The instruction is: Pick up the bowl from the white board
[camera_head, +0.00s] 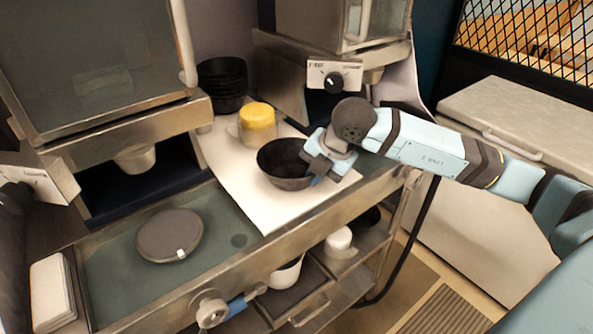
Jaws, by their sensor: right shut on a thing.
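A dark bowl (280,166) is on the white board (234,170), near the board's right side. My right gripper (318,172) comes in from the right and is shut on the bowl's right rim. The fingertips are partly hidden by the gripper body and the bowl. The bowl looks roughly level; I cannot tell whether its base touches the board. My left gripper is not in view.
A jar with a yellow lid (257,122) stands on the board behind the bowl. Stacked black bowls (222,84) are at the back. A round grey lid (170,235) lies on the left counter. Metal dispensers (105,75) stand behind.

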